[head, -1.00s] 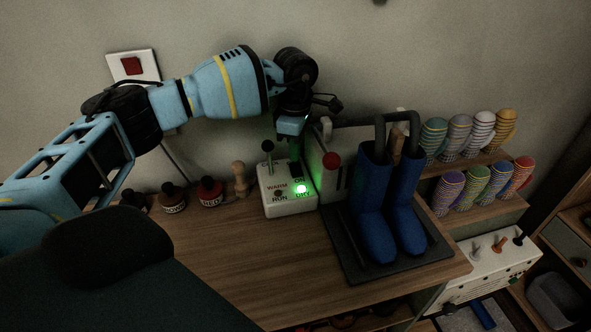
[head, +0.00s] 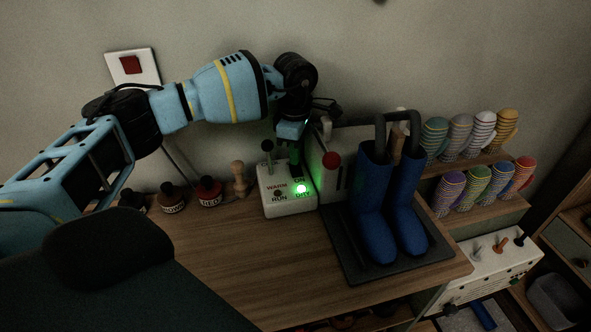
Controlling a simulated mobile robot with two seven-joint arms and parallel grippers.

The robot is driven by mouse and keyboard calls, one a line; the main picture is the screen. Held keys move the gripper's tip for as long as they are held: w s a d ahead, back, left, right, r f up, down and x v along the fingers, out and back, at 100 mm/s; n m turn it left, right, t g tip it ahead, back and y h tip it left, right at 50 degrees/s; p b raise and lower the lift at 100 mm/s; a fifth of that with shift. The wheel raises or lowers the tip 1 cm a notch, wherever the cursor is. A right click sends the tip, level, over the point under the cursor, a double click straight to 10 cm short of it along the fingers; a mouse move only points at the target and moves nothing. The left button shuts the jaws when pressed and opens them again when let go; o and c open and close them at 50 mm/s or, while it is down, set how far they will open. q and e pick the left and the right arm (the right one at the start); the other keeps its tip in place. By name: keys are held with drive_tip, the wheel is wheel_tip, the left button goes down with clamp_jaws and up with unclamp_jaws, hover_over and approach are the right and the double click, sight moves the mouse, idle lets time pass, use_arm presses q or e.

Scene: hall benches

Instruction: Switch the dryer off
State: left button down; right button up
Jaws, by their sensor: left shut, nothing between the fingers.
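The dryer's white switch box (head: 290,208) sits on the wooden bench, marked WARM, RUN, ON and DRY. A green light (head: 301,189) glows on it. A lever with a dark ball knob (head: 267,147) stands up at its back left. Blue boots (head: 375,215) stand on the dryer's dark tray (head: 355,270), under its grey pipes (head: 352,122). A red knob (head: 331,160) is on the pale panel beside them. My left gripper (head: 295,170) is shut and empty, pointing down at the box's back right. Its fingertips are dark and hard to separate from the box. My right gripper is not in view.
A red wall switch (head: 131,65) is at the upper left. Several small bottles (head: 209,191) and a wooden peg figure (head: 239,179) stand left of the box. Another lever box (head: 487,262) sits lower right. The bench front is clear.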

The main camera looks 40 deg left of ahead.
use_arm(q)
drive_tip(key=shift+f, duration=0.3)
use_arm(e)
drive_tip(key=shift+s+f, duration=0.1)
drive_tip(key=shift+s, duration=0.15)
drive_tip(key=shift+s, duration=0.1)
